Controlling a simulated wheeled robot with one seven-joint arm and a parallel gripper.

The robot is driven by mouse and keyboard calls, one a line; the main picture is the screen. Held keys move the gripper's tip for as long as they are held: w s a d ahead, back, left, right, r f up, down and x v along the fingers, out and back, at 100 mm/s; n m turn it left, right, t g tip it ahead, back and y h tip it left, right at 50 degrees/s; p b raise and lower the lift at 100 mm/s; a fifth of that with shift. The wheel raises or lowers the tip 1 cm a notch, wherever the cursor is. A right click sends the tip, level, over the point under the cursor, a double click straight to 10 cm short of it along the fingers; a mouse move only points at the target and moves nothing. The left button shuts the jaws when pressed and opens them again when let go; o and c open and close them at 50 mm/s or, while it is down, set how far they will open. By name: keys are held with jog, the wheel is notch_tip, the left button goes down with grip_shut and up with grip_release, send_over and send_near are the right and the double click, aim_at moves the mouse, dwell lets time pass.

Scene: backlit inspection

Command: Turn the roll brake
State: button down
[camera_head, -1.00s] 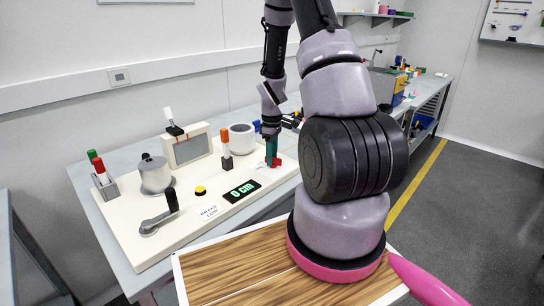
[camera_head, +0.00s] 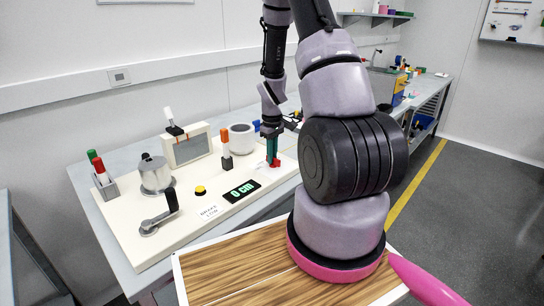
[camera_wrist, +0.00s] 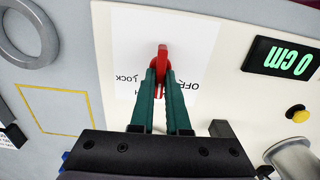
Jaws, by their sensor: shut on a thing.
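The roll brake's red handle (camera_wrist: 162,62) stands on the cream panel (camera_head: 137,228), over a white card printed with "OFF" and "LOCK". My gripper (camera_wrist: 161,88) has its green fingers closed on the handle from both sides in the wrist view. The handle's tip shows beyond the fingers, and its lower part is hidden between them. In the head view, my gripper (camera_head: 272,152) points down at the panel's right end, with a little of the red handle (camera_head: 275,163) showing below the fingertips.
A display (camera_head: 242,191) reads "0 cm". A wooden board (camera_head: 235,268) lies in front.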

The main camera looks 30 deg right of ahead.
jog(key=m, duration=0.6)
jog(key=shift+d, duration=0.15)
jog(key=m, duration=0.6)
jog(key=shift+d, duration=0.1)
jog(key=shift+m, duration=0.3)
jog(key=c, duration=0.9)
grip_release()
notch_tip(320, 180, up, 11)
